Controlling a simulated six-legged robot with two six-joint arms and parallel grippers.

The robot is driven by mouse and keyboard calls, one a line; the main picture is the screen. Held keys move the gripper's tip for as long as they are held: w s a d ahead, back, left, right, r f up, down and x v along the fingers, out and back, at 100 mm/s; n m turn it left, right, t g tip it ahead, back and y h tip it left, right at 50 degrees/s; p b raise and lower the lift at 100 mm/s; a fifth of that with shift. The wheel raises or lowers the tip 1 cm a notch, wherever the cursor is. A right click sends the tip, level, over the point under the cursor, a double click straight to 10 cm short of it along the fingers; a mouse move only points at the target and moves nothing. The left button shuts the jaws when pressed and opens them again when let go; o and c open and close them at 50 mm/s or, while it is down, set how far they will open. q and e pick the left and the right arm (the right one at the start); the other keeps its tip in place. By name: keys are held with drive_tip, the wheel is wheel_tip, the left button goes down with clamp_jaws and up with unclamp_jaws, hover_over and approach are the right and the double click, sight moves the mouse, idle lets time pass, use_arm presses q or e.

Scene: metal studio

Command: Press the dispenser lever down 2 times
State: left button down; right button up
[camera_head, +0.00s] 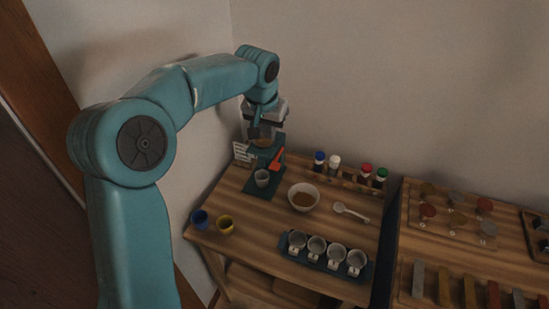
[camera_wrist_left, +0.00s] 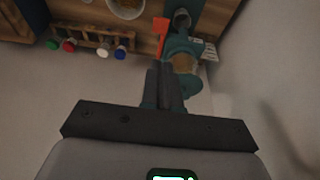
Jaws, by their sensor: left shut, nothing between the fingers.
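The teal dispenser (camera_head: 264,188) stands at the back left of the wooden table, with a grey cup (camera_head: 262,178) on its base under the spout. Its orange-red lever (camera_head: 277,158) sticks out at the side and slants; it also shows in the left wrist view (camera_wrist_left: 160,36). My left gripper (camera_head: 256,131) is shut and empty, above the dispenser's top. In the left wrist view the closed fingers (camera_wrist_left: 164,75) point toward the dispenser's brown-filled hopper (camera_wrist_left: 184,63) and the lever's lower end. I cannot tell whether they touch the lever. My right gripper is not in view.
A bowl of brown grounds (camera_head: 303,197), a spoon (camera_head: 351,212) and a rack of coloured-cap bottles (camera_head: 345,177) lie right of the dispenser. A tray of several cups (camera_head: 325,262) is in front. A white card (camera_head: 242,152) stands behind.

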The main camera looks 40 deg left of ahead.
sight(275, 165)
use_arm(q)
drive_tip(key=x, duration=0.4)
drive_tip(key=p+x, duration=0.1)
drive_tip(key=x, duration=0.4)
drive_tip(key=s+p+x, duration=0.1)
drive_tip(key=x, duration=0.3)
drive_tip(key=shift+f, duration=0.45)
drive_tip(key=shift+w, duration=0.1)
drive_tip(key=shift+f, duration=0.1)
drive_tip(key=f+t+b, duration=0.1)
drive_tip(key=t+b, duration=0.1)
drive_tip(key=b, duration=0.6)
drive_tip(key=s+f+t+y+b, duration=0.1)
drive_tip(key=f+b, duration=0.1)
drive_tip(key=b, duration=0.7)
drive_tip(key=shift+d+f+t, duration=0.15)
drive_tip(key=shift+t, duration=0.25)
